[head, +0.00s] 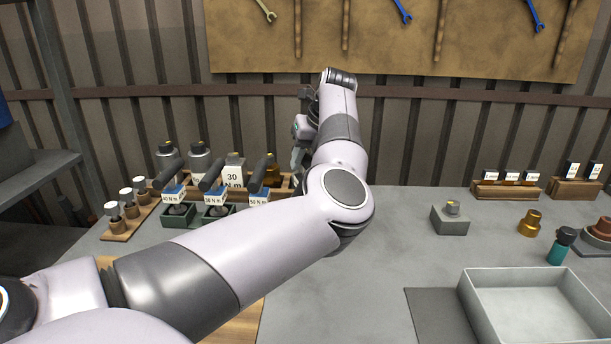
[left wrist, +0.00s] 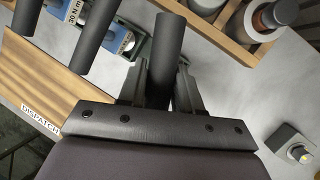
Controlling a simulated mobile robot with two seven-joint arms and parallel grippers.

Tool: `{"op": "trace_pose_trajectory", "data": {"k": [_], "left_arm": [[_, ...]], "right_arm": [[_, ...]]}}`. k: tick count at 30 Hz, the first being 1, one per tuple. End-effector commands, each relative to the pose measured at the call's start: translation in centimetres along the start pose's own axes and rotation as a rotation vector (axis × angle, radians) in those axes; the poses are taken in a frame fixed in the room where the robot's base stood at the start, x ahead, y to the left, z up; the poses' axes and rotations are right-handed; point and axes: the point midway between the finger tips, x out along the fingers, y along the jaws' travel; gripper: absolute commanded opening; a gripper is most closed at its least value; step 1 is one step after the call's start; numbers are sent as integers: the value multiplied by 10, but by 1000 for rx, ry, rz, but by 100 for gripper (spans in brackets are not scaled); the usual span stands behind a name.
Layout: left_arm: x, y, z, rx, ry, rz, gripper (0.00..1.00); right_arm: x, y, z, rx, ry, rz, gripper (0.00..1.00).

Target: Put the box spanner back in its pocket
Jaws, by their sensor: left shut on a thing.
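My left gripper (head: 298,157) is partly hidden behind my own forearm in the head view, above the back of the bench. In the left wrist view, its two fingers (left wrist: 171,90) are shut on a thick dark cylindrical handle (left wrist: 168,45); I take this to be the box spanner. Dark-handled tools with blue-and-white torque labels (head: 211,176) stand in a row at the left, by green holders (head: 178,218). I cannot tell which pocket is the spanner's. My right gripper is not in view.
A wooden rack with grey-capped jars (head: 200,160) stands behind the row. A grey block with a yellow button (head: 451,220), a brass part (head: 529,223) and a pale tray (head: 540,275) are at the right. The bench middle right of my arm is clear.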

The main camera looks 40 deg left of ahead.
Motion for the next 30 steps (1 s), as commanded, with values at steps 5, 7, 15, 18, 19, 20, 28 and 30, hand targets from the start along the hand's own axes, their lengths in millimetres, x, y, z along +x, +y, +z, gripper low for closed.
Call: {"op": "trace_pose_trajectory", "data": {"k": [5,7,15,18,19,20,28,30], "left_arm": [[20,-4,-8,1,0,4,0],[29,-6,-12,1,0,3,0],[35,-7,-14,-2,-3,0,0],[36,-8,-15,-2,-2,0,0],[38,-8,-16,-2,-2,0,0],[38,-8,-16,-2,-2,0,0],[39,-8,-17,0,2,1,59],[39,-8,-17,0,2,1,59]], "right_arm": [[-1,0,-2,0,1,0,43],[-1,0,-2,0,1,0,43],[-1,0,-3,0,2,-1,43],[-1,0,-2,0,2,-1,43],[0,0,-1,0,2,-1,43],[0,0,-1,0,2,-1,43],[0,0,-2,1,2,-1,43],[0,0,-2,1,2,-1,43]]}}
